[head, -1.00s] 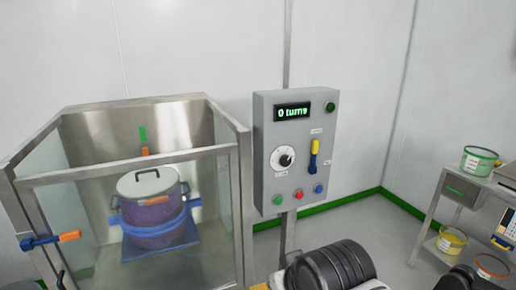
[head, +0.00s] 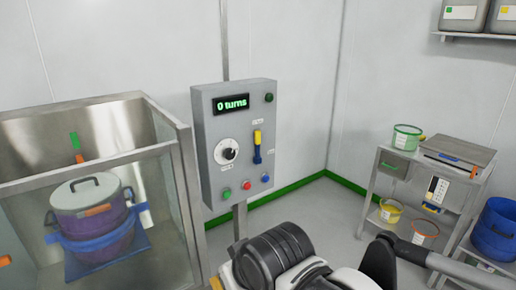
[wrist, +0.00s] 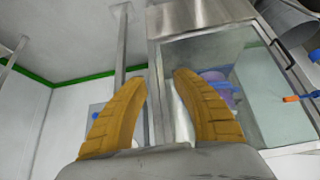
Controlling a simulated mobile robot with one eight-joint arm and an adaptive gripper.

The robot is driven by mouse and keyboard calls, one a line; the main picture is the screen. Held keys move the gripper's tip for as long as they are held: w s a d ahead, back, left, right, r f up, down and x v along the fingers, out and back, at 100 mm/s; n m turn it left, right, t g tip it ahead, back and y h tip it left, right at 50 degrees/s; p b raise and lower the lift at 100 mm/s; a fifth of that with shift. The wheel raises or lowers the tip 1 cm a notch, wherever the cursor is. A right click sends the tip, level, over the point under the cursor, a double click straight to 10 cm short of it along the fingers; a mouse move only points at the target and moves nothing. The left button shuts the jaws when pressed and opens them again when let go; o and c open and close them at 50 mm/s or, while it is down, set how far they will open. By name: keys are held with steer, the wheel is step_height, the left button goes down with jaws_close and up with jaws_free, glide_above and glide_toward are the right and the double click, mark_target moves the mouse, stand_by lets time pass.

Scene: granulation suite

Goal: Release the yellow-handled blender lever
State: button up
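The blender lever (head: 257,146) is on the front of a grey control box (head: 206,165) in the head view. Its yellow handle (head: 257,137) points up, above a blue lower part. The box's display reads "0 turns". My gripper (wrist: 160,77) shows in the wrist view as two ridged yellow-orange fingers standing apart with nothing seen held between them. The lever is not clearly visible in the wrist view, so the exact gap to it cannot be told. My dark arm links cross the bottom of the head view, below the box.
A glass-sided metal enclosure (head: 187,190) holding a purple drum (head: 92,222) stands left of the box. A dial (head: 227,151) and several coloured buttons surround the lever. A steel cart (head: 379,166) with tubs stands at right. Bare floor lies between box and cart.

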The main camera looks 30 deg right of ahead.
steer(key=shift+w+d+r, duration=0.45)
steer(key=shift+w+d, duration=0.15)
steer(key=shift+w, duration=0.05)
steer(key=c, duration=0.5)
steer(key=w+d+r+t+h+p, duration=0.1)
steer(key=w+d+r, duration=0.1)
steer(key=w+d, duration=0.2)
steer(key=w+d+r+t+h, duration=0.1)
steer(key=w+d+r+h, duration=0.1)
steer(key=w+d+r, duration=0.1)
steer(key=w+d+r+n+t+h+p, duration=0.1)
steer(key=w+d+r, duration=0.2)
steer(key=w+d, duration=0.1)
steer(key=shift+w+d+r+t+h+p, duration=0.2)
steer(key=shift+w+d+t+h+p, duration=0.1)
steer(key=shift+w+d+h+p, duration=0.1)
jaws_close()
steer(key=w+d+r+n+t+h+p, duration=0.3)
steer(key=w+d+r+n+t, duration=0.15)
steer(key=w+d+r, duration=0.4)
steer(key=w+d+f+n+t+y+p, duration=0.2)
steer(key=w+d+f+n+y, duration=0.1)
steer(key=w+f+n, duration=0.4)
steer(key=shift+w+f+n+y, duration=0.25)
steer(key=shift+n+y, duration=0.35)
steer(key=shift+n, duration=0.95)
steer(key=shift+d, duration=0.1)
